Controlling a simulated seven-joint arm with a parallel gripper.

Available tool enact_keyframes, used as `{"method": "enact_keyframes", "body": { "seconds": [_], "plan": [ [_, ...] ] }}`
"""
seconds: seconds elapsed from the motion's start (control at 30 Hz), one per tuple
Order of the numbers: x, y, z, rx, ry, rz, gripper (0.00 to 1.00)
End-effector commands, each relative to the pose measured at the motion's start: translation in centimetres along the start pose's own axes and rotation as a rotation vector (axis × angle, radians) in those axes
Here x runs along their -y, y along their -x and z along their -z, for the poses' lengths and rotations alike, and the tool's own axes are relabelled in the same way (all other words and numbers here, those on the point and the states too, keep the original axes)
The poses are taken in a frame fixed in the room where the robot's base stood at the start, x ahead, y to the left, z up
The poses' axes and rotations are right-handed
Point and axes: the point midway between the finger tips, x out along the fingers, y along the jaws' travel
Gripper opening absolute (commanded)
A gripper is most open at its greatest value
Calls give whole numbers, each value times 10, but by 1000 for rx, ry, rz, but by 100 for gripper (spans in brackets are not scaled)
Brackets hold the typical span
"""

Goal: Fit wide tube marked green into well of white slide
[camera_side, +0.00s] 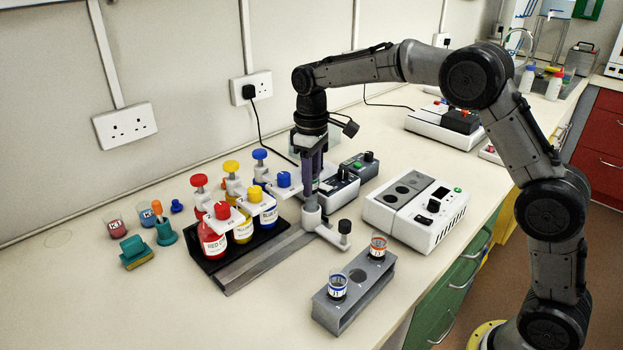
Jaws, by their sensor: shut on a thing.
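My gripper (312,190) points straight down over the white slide (327,233), its fingers shut. It holds what appears to be the wide tube marked green, largely hidden by the fingers; no green mark shows. The slide sits at the right end of a grey rail (262,262). Its round, light-grey well (312,216) is directly under the fingertips. A black-topped knob (344,227) stands on the slide's right end. I cannot tell whether the tube is inside the well or just above it.
A grey rack (345,316) in front holds a blue-marked tube (338,286) and an orange-marked tube (378,246), with an empty hole between. Red, yellow and blue bottles (213,240) stand close on the left. A white device (418,209) stands right. The front left bench is clear.

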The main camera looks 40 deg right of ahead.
Motion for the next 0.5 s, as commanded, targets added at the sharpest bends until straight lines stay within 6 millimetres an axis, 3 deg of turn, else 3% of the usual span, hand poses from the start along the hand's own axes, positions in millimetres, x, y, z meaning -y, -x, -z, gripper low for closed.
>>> {"method": "enact_keyframes", "body": {
  "seconds": [0.5],
  "plan": [
    [0,-17,0,1,0,0,0]
  ]
}}
